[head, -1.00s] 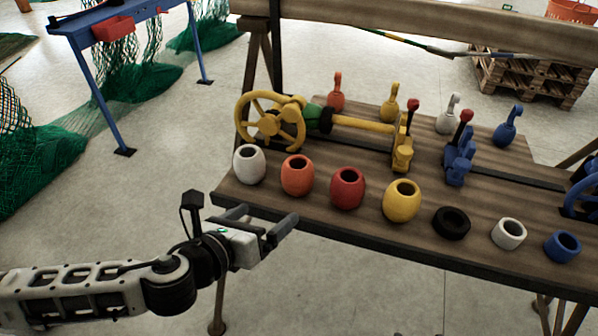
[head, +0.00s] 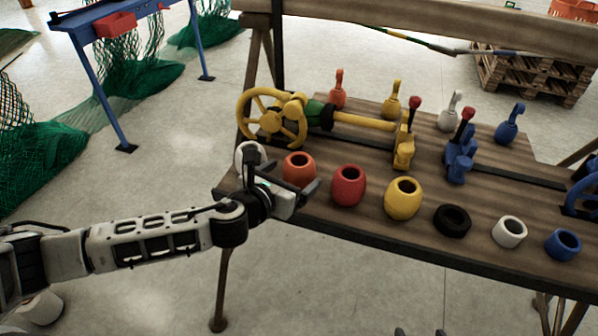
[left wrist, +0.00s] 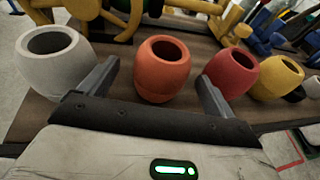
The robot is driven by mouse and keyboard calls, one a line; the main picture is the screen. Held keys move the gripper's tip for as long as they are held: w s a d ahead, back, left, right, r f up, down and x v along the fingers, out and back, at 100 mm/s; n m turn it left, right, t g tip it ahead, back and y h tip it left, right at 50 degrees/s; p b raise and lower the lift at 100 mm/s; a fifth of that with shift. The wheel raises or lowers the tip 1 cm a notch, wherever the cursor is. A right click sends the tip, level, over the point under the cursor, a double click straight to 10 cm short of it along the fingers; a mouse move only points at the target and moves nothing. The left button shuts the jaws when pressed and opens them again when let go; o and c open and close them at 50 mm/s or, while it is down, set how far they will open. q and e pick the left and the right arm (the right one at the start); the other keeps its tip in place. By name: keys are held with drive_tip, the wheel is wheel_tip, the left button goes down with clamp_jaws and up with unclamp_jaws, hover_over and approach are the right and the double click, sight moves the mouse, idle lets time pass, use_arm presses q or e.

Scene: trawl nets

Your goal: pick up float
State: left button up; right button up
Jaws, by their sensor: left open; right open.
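Barrel-shaped floats with open tops stand in a row along the bench's front: white (head: 241,152), orange (head: 298,164), red (head: 348,186) and yellow (head: 403,200). My left gripper (head: 283,178) is open at the front edge, just before the orange float. In the left wrist view the orange float (left wrist: 162,72) stands upright between and slightly beyond the fingertips. The white float (left wrist: 55,62) is left of the fingers, the red float (left wrist: 231,75) right. In the head view my gripper partly hides the white and orange floats. My right gripper (head: 420,332) barely shows at the bottom edge, open.
Black (head: 452,221), white (head: 509,232) and blue (head: 563,245) rings continue the row on the wooden bench (head: 350,230). Behind stand a yellow handwheel (head: 272,117) with a shaft and several coloured swivel-like pieces. A blue table and green nets are at far left.

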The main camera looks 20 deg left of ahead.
use_arm(q)
drive_tip(key=x, duration=0.3)
drive_tip(key=shift+w+d+f, duration=0.1)
drive_tip(key=shift+w+d, duration=0.1)
drive_tip(key=shift+w, duration=0.05)
drive_tip(key=c, duration=1.1)
